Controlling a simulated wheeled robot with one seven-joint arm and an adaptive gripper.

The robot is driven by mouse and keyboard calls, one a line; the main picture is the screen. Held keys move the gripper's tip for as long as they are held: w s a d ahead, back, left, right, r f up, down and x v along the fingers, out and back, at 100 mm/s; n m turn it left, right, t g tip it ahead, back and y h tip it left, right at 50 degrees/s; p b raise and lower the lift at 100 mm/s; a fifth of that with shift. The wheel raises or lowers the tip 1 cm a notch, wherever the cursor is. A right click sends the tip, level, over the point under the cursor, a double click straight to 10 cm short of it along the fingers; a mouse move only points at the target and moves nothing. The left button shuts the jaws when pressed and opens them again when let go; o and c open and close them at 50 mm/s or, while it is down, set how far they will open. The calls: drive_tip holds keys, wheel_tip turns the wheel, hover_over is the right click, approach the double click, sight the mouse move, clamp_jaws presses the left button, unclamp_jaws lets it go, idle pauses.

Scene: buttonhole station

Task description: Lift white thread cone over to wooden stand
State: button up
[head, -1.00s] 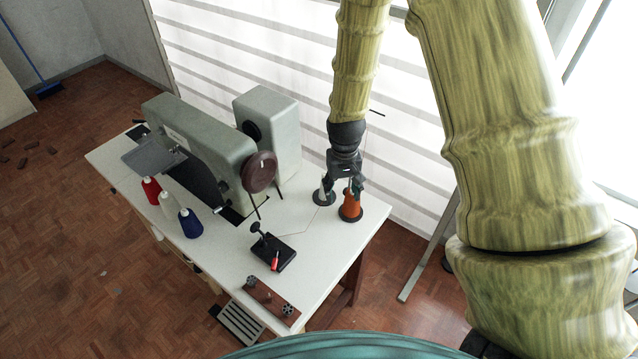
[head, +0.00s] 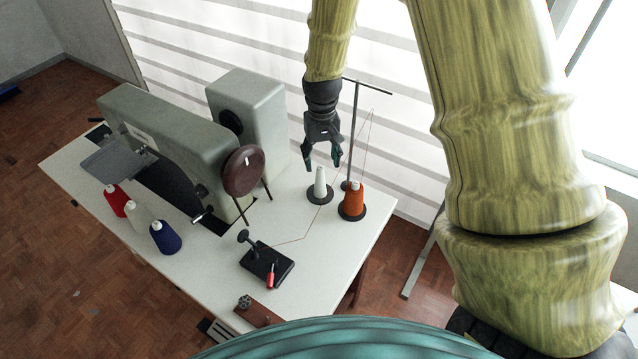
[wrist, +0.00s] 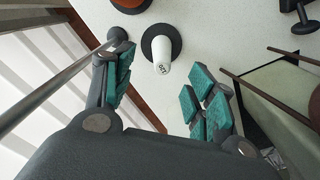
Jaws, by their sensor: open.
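The white thread cone (head: 320,184) stands upright on a round black disc at the table's back right. In the wrist view the cone (wrist: 162,66) shows from above, on its disc. My gripper (head: 322,164) is open just above the cone, one finger to each side of its top. In the wrist view my gripper's teal-padded fingers (wrist: 162,85) are apart and nothing is between the pads. A reddish-brown board (head: 253,312) with small metal parts lies at the table's front edge; I cannot tell if it is the wooden stand.
An orange cone (head: 354,201) stands close right of the white one, by a dark upright pole (head: 353,130). A sewing machine (head: 175,140) fills the table's left. Red, cream and blue cones (head: 165,238) stand in front of it. A black-based device (head: 268,265) sits mid-front.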

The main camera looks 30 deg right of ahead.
sight(320, 167)
drive_tip(key=shift+a+f, duration=0.15)
drive_tip(key=shift+f, duration=0.15)
wheel_tip(320, 167, down, 3)
drive_tip(key=shift+w+f+p, duration=0.1)
drive_tip(key=shift+w+p, duration=0.05)
drive_tip(key=shift+p, duration=0.35)
drive_tip(key=shift+f+p, duration=0.8)
drive_tip(key=shift+f, duration=0.8)
drive_tip(key=shift+f+p, duration=0.5)
drive_tip(key=shift+f, duration=1.2)
drive_tip(key=c, duration=0.8)
